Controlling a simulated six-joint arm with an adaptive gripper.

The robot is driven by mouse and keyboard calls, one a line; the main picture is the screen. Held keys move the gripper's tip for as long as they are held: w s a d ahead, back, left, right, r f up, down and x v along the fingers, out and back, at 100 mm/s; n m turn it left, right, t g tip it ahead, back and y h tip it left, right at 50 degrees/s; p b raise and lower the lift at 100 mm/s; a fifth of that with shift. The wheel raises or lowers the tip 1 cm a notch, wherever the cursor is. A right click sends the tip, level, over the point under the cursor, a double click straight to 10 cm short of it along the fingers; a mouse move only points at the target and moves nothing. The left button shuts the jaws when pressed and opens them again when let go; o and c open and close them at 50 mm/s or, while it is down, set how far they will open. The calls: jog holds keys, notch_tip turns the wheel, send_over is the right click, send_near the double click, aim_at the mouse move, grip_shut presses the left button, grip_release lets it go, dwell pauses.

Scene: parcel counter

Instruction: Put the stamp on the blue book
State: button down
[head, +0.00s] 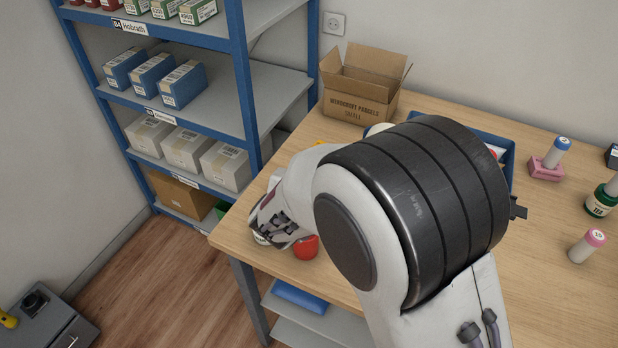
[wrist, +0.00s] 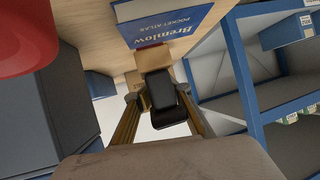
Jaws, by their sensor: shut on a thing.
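My gripper (wrist: 162,105) is shut on a dark, rounded thing (wrist: 161,88) that looks like the stamp's handle; a tan block (wrist: 151,58) shows just beyond it. The blue book (wrist: 165,22), marked Bremlow Pocket Atlas, lies on the wooden counter at the top of the wrist view. The tan block appears close to the book's edge; I cannot tell whether they touch. In the head view my gripper (head: 275,222) is over the counter's left end, partly hidden by my arm. I cannot make out the book or the held thing there.
A red object (head: 306,247) stands beside my gripper and fills a corner of the wrist view. The blue shelf (head: 245,90) stands left of the counter. An open carton (head: 358,100) and a blue tray (head: 508,160) are behind my arm. Bottles and stamp-like items (head: 587,246) stand right.

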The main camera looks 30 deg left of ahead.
jog(key=shift+f, duration=1.55)
jog(key=shift+f, duration=0.15)
jog(key=c, duration=1.8)
grip_release()
jog(key=shift+s+r, duration=0.4)
jog(key=shift+v, duration=5.6)
jog(key=shift+w+r, duration=0.1)
jog(key=shift+w, duration=0.05)
